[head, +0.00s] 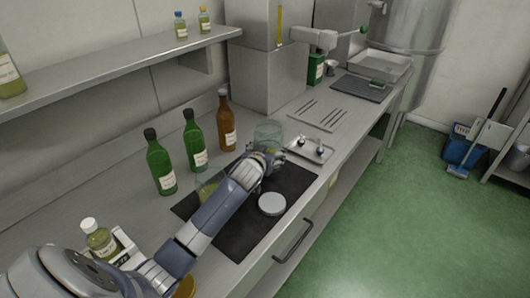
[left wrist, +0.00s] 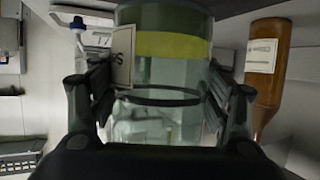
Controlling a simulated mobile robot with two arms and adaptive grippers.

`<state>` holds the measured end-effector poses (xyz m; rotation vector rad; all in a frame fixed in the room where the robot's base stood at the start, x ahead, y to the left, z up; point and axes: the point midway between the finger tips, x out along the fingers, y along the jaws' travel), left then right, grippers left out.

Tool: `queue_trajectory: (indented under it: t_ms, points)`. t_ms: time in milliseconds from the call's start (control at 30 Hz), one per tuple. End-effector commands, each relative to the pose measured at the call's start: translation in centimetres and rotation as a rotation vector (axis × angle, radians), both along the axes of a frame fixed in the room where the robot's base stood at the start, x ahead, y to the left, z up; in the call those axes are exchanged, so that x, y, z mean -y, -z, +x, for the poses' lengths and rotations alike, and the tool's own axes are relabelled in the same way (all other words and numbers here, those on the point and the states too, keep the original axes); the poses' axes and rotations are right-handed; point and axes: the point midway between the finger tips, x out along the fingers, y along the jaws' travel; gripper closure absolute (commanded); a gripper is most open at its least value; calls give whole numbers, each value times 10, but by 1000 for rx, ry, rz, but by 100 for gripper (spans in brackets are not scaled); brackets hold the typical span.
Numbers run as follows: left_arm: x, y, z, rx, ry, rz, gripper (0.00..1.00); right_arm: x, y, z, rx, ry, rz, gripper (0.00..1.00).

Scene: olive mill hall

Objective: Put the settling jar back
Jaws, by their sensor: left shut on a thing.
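The settling jar (left wrist: 165,70) is a clear glass cylinder with a dark greenish layer, a yellow band and a pale label. My left gripper (left wrist: 160,98) is shut around its sides in the left wrist view, which looks upside down. In the head view the jar's clear upper part (head: 268,131) shows just beyond my left gripper (head: 266,160), between the brown bottle and the small metal tray. The hand hides its lower part, so I cannot tell whether it touches the counter. My right gripper is not in view.
A dark mat (head: 237,240) carries a pale round disc (head: 272,204). A glass vessel with yellow liquid (head: 206,190) is partly behind my arm. Green bottles (head: 194,142) and a brown bottle (head: 226,122) stand left. A small tray (head: 312,148) holds small items.

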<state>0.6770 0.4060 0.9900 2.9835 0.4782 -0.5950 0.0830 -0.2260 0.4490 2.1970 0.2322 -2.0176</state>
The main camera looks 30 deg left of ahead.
Motion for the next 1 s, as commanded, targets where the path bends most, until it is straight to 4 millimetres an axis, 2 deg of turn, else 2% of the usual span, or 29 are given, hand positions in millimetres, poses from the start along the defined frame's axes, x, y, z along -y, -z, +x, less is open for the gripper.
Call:
queue_trajectory:
  t_ms: [100,267,567,967,1000]
  points:
    - [-16,-3,13,5,-1,3,88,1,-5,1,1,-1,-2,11]
    - [-24,0,20,5,1,0,88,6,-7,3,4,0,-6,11]
    - [-24,32,20,3,2,0,88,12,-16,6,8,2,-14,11]
    - [-24,39,20,5,2,1,88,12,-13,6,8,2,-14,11]
    - [-23,43,19,-1,1,-1,27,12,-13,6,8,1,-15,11]
